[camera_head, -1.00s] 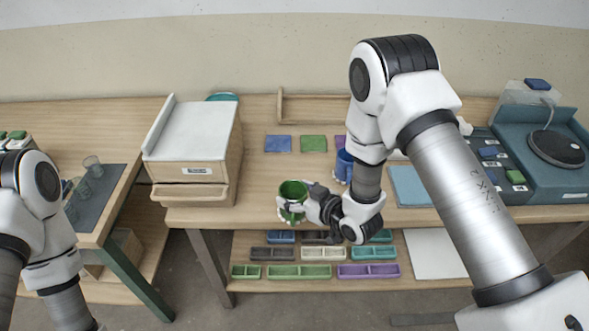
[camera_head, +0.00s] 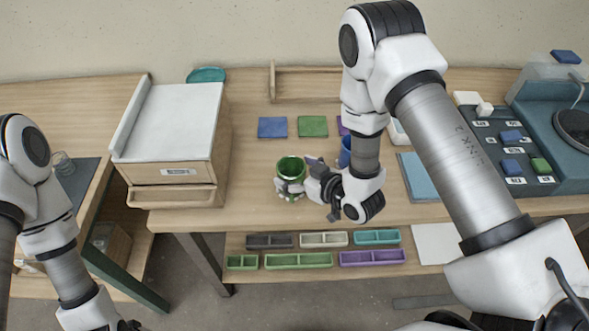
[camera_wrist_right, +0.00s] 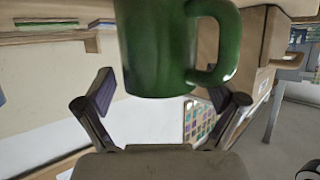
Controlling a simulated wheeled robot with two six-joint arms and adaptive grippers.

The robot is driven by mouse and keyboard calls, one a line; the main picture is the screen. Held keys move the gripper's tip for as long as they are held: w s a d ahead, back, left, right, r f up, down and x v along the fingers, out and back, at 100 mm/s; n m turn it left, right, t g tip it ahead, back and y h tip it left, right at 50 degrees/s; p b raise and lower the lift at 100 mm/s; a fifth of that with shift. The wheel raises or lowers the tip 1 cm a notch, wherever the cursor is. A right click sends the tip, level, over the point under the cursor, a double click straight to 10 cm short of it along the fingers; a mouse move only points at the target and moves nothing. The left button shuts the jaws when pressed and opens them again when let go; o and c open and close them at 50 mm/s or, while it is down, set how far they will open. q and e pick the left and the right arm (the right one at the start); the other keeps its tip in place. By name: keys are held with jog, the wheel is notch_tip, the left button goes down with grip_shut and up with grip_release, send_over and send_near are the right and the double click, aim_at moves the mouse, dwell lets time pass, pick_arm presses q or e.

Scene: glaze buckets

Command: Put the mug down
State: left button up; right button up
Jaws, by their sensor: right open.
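The green mug (camera_head: 291,166) is upright over the front part of the middle table (camera_head: 250,190), its open top facing up. My right gripper (camera_head: 296,186) is at its near right side. In the right wrist view the mug (camera_wrist_right: 158,45) fills the top middle, its handle to the right. There the fingers of my right gripper (camera_wrist_right: 160,97) stand wide apart, with a visible gap to the mug. The mug's base is hidden in the head view, so I cannot tell its contact with the table there. My left arm shows at the left, but its gripper is out of frame.
A blue mug (camera_head: 345,150) stands behind my right arm. Blue (camera_head: 272,127) and green (camera_head: 313,126) tiles lie behind the green mug. A wooden drawer unit (camera_head: 172,172) is to the left. Coloured trays (camera_head: 298,261) lie on the lower shelf.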

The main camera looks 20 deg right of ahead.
jog(key=shift+s+r, duration=0.1)
jog(key=shift+s+d, duration=0.2)
jog(key=shift+d, duration=0.05)
jog(key=b+v, duration=0.2)
jog(key=v, duration=0.4)
jog(key=shift+s, duration=0.1)
jog(key=r+p+v, duration=0.1)
jog(key=p+v, duration=0.3)
jog(key=v, duration=0.1)
jog(key=s+d+f+m+g+h, duration=0.2)
jog(key=s+f+g+h, duration=0.1)
jog(key=s+f+g, duration=0.3)
jog(key=s+d+f+m+g+h, duration=0.2)
jog(key=s+f+g, duration=0.4)
jog(key=s+f, duration=0.5)
jog(key=shift+s+d+m+h, duration=0.15)
jog(key=shift+s+m+h, duration=0.25)
jog(key=shift+m, duration=0.3)
